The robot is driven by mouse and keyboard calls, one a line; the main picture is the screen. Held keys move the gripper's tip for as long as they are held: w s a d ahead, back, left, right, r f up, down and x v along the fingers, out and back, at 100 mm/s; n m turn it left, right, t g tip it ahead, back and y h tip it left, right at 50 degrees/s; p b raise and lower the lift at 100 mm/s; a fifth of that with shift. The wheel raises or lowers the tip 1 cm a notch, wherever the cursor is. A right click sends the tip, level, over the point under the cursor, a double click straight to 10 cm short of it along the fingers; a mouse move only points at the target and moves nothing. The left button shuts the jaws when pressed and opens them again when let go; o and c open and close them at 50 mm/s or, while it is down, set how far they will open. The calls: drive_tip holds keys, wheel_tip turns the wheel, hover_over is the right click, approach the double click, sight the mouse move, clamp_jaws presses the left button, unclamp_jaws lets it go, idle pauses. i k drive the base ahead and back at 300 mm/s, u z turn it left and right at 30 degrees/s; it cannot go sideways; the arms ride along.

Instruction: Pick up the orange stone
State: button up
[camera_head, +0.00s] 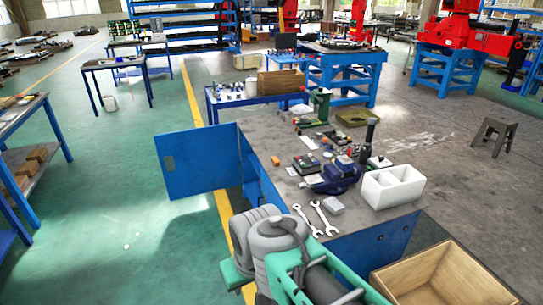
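A small orange block (276,161), which may be the orange stone, lies near the left edge of the grey top of a blue workbench (262,142). It is too small for its texture to show. Other small reddish items lie among the clutter to its right, so I cannot be sure which is the stone. Part of my arm, grey and green, shows at the bottom centre, in front of the workbench's near end. My gripper's fingers do not show, and nothing is seen held.
Two wrenches (316,218), a white box (392,186) and several tools crowd the bench top. The blue cabinet door (197,161) stands open to the left. A wooden crate (440,275) is at the lower right. The green floor at left is mostly clear.

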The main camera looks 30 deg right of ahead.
sight(275, 161)
drive_tip(key=i, duration=3.35)
drive_tip(key=z, duration=0.55)
